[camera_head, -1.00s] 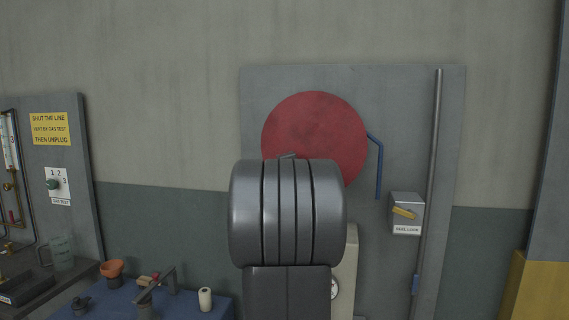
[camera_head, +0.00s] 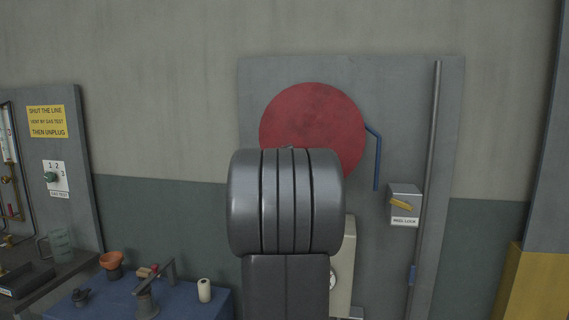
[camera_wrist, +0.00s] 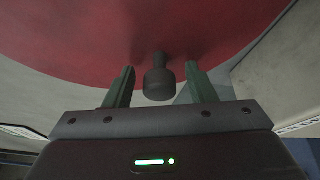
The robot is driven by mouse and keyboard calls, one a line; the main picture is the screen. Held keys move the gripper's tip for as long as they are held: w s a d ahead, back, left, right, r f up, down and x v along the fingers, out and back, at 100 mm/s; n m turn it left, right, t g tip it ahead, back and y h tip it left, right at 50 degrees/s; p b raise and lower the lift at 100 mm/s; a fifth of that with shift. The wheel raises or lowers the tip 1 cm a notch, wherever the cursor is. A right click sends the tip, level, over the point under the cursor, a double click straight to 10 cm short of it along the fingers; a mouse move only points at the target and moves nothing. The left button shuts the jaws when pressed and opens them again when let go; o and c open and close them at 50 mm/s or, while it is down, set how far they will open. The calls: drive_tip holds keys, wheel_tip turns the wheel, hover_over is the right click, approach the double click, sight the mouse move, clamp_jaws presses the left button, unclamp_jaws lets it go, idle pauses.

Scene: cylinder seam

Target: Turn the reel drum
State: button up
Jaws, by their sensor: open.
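The reel drum (camera_head: 318,112) shows as a large red disc on a grey wall panel. My arm hides its lower left part in the head view. In the wrist view the red drum (camera_wrist: 90,50) fills the top, and a dark knob (camera_wrist: 158,82) on a short stem sticks out from it. My gripper (camera_wrist: 160,84) is open, with one green finger on each side of the knob. Gaps show between the knob and both fingers. My gripper is hidden behind my arm in the head view.
A reel lock box (camera_head: 403,204) with a yellow handle is right of the drum, beside a blue bent pipe (camera_head: 376,160) and a tall grey pole (camera_head: 426,170). A blue bench (camera_head: 190,306) with small items stands lower left.

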drive_tip(key=shift+s, duration=0.1)
drive_tip(key=f+v, duration=0.1)
drive_tip(key=v, duration=1.2)
drive_tip(key=shift+s+r, duration=0.35)
drive_tip(key=shift+r, duration=0.1)
drive_tip(key=shift+d, duration=0.1)
